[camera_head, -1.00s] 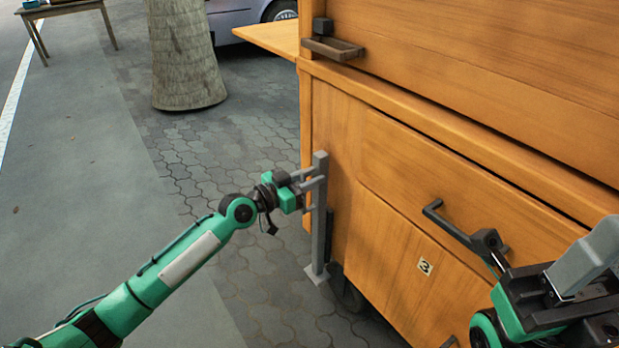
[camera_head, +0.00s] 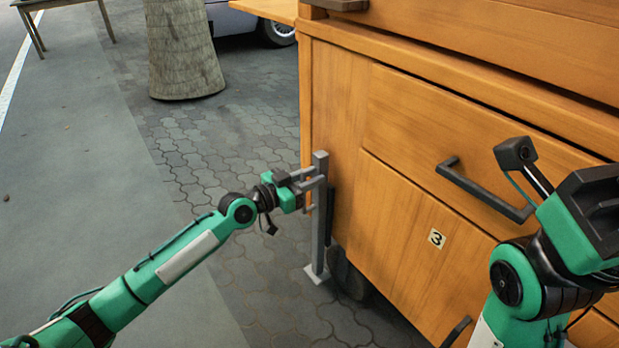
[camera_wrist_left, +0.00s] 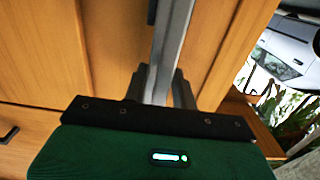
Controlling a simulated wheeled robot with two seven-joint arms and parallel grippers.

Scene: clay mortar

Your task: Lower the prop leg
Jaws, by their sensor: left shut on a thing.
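The prop leg (camera_head: 319,235) is a grey square metal post with a flat foot plate at the cart's near left corner. It stands upright; whether its foot touches the paving I cannot tell. My left gripper (camera_head: 314,187) is shut on its upper part. In the left wrist view the leg (camera_wrist_left: 174,45) runs between the dark fingers (camera_wrist_left: 162,86). My right gripper (camera_head: 598,205) is at the right, in front of the cart; its fingertips are not clear. The wooden cart (camera_head: 338,110) carries the leg.
A black drawer handle (camera_head: 485,190) projects from the cart front, close to my right arm. A dark wheel (camera_head: 348,272) sits behind the leg. A tree trunk (camera_head: 180,50), a parked car (camera_head: 240,25) and a table (camera_head: 60,4) stand farther back. Paving at the left is clear.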

